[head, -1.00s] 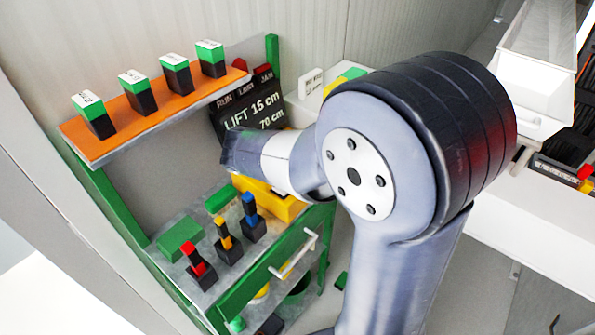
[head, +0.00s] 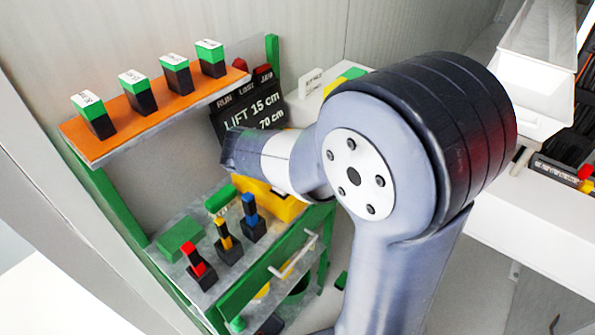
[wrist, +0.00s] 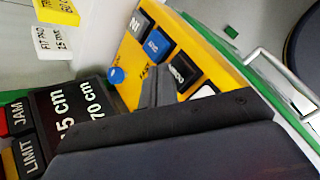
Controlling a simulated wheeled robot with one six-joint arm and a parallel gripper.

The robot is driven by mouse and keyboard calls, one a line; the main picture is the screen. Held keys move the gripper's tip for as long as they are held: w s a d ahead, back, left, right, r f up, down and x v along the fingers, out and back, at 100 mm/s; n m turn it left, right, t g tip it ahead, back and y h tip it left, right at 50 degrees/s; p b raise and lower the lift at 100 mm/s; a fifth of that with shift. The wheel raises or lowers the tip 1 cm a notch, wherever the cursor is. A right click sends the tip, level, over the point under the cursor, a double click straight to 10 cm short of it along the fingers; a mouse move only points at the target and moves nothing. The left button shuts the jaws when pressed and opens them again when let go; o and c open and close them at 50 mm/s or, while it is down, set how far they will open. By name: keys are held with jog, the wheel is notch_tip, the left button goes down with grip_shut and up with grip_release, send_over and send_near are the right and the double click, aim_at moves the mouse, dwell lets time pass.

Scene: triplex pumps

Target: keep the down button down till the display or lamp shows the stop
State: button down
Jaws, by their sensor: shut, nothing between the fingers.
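My gripper (wrist: 158,84) is shut and empty. In the wrist view its fingers lie over the yellow control box (wrist: 219,65), beside a blue button (wrist: 157,44) and a black button (wrist: 182,71). The button lettering is too blurred to tell which is the down button, and I cannot tell whether the fingertips press one. In the head view my wrist hides most of the yellow box (head: 284,207). The black display (head: 248,116) reads LIFT 15 cm, with 70 cm below. Its lamp labels read RUN, a blurred middle word, and JAM; the wrist view shows LIMIT (wrist: 29,155).
An orange shelf (head: 150,119) with several green-topped black blocks is at upper left. Red, yellow and blue-handled parts (head: 227,243) stand on the grey lower shelf. A blue knob (wrist: 117,76) is on the box near my fingers. A white counter (head: 530,225) is at right.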

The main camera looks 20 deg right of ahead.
jog(key=shift+f, duration=0.1)
jog(key=shift+f+b, duration=0.35)
jog(key=shift+f+b, duration=0.45)
jog(key=shift+f, duration=0.1)
dwell(0.6)
jog(key=shift+r, duration=0.15)
dwell(4.6)
jog(key=shift+r+p, duration=0.85)
jog(key=shift+r+p, duration=2.15)
jog(key=shift+r, duration=0.35)
